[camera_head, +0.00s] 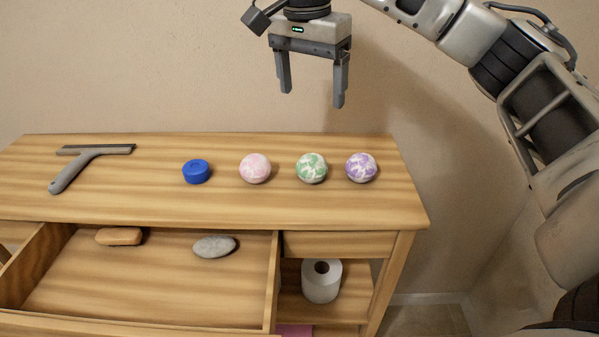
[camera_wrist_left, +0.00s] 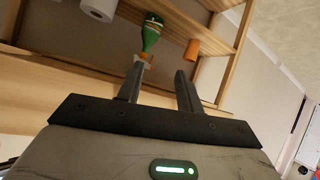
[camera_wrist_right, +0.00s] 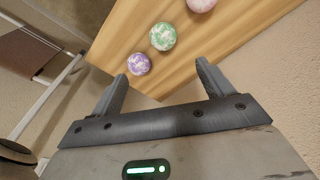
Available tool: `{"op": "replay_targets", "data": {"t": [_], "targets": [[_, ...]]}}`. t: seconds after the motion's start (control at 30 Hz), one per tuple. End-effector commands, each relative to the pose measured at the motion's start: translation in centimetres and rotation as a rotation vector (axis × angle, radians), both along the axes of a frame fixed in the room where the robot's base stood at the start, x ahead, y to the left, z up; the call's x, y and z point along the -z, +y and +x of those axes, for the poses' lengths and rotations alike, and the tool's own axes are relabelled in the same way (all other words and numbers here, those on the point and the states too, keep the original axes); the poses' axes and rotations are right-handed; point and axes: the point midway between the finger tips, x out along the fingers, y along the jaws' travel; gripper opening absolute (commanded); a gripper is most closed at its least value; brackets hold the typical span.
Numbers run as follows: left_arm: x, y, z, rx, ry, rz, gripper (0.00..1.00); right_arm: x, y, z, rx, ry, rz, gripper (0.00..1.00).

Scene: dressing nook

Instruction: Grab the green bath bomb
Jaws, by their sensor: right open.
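The green bath bomb (camera_head: 311,168) is a green and white marbled ball on the wooden dresser top, between a pink bath bomb (camera_head: 255,168) and a purple bath bomb (camera_head: 361,167). My right gripper (camera_head: 313,97) is open and empty, high above and behind the row of balls. In the right wrist view the green bath bomb (camera_wrist_right: 163,36) lies beyond the fingers, with the purple one (camera_wrist_right: 139,64) nearer. My left gripper (camera_wrist_left: 160,78) shows only in its own wrist view. Its fingers are apart with nothing between them.
A blue round item (camera_head: 196,171) and a grey squeegee (camera_head: 90,161) lie left on the dresser top (camera_head: 240,205). The open drawer below holds a tan bar (camera_head: 119,236) and a grey stone (camera_head: 214,246). A paper roll (camera_head: 321,281) stands on the lower shelf.

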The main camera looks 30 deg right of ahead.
Motion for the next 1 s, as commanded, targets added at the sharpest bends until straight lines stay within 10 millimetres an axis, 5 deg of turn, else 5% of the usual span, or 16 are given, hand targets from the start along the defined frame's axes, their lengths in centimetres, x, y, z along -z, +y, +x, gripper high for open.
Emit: {"op": "replay_targets", "data": {"t": [0.6,1.0], "targets": [[1.0,-0.4,0.0,-0.003,-0.012,-0.036,0.36,10.5,-1.0,0.4,0.002,0.004,-0.002,0.80],[0.8,-0.4,0.0,-0.002,-0.013,-0.035,0.36,14.4,-1.5,0.3,0.001,0.005,-0.002,0.80]]}}
